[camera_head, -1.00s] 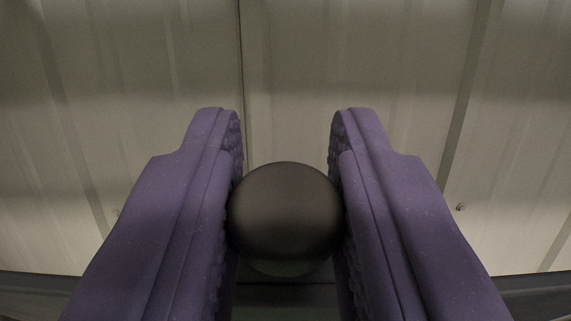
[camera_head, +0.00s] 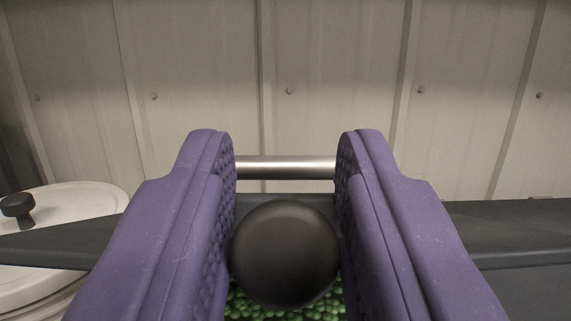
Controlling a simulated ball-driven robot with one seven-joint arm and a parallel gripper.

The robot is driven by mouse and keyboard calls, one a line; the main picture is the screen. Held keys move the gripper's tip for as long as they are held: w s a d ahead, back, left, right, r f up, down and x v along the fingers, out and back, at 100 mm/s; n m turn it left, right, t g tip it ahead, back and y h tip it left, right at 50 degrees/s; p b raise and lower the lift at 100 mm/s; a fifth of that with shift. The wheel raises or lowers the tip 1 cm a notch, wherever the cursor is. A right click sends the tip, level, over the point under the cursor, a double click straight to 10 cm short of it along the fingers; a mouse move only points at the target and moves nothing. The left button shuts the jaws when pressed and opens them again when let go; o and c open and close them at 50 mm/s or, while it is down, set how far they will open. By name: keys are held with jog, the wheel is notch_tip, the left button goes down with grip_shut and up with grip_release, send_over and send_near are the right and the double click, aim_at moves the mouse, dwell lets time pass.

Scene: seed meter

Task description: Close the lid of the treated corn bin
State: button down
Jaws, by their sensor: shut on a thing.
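My gripper (camera_head: 286,168) has two purple fingers with bumpy inner faces. It is shut on a round black knob (camera_head: 285,254), which sits between the fingers. Green pellets, likely the treated corn (camera_head: 290,312), show below and behind the knob. A dark grey bin part (camera_head: 520,240) runs behind the fingers to both sides; I cannot tell whether it is the lid or the bin's rim. The fingers hide most of the bin and the knob's mount.
A metal bar (camera_head: 287,167) runs crosswise behind the fingertips. A white round container (camera_head: 85,200) with its own black knob (camera_head: 18,207) stands at the left. A pale ribbed metal wall (camera_head: 290,60) closes off the back.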

dwell(0.4)
jog(key=c, duration=1)
grip_release()
jog(key=r+p+v, duration=0.2)
jog(key=p+v, duration=0.1)
jog(key=v, duration=1.3)
jog(key=shift+s+r+p, duration=0.3)
jog(key=shift+s+p, duration=0.1)
jog(key=shift+s, duration=0.25)
jog(key=shift+c, duration=0.4)
